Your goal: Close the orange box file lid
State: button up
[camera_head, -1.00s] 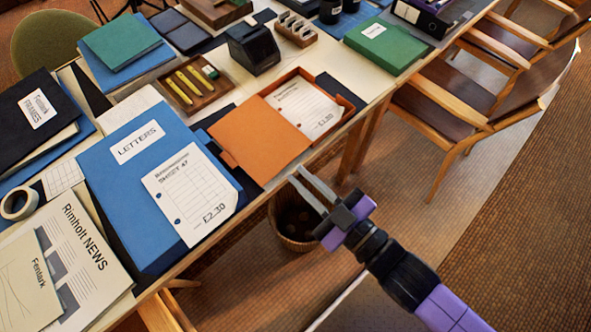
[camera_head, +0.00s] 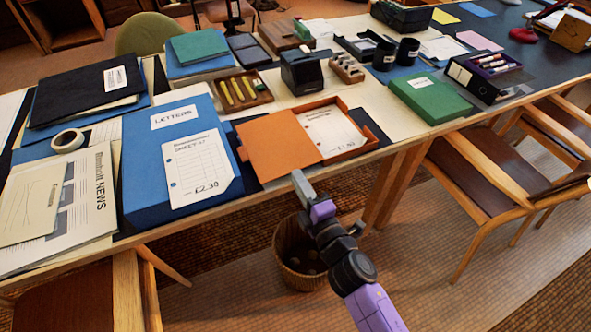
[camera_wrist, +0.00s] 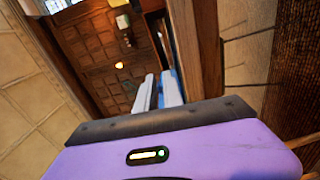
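The orange box file lies open near the table's front edge in the head view. Its lid (camera_head: 278,146) is folded out flat to the left. Its tray (camera_head: 358,148) on the right holds a white priced sheet (camera_head: 332,130). My gripper (camera_head: 298,178) is in front of the table edge, just below the lid's front edge and apart from it as far as I can see. In the wrist view its two fingers (camera_wrist: 159,92) lie close together with nothing held between them. The box file cannot be made out in the wrist view.
A blue LETTERS box file (camera_head: 140,185) lies left of the lid. A tray of yellow pens (camera_head: 238,92) and a black device (camera_head: 304,72) stand behind. A green box (camera_head: 430,98) is to the right. A waste basket (camera_head: 293,262) and a chair (camera_head: 480,175) stand below the edge.

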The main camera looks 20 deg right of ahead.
aim_at(288, 162)
jog(key=shift+s+d+f+n, duration=0.15)
jog(key=shift+f+n, duration=0.2)
jog(key=shift+n, duration=0.25)
jog(key=shift+w, duration=3.9)
jog(key=shift+c, duration=0.4)
grip_shut()
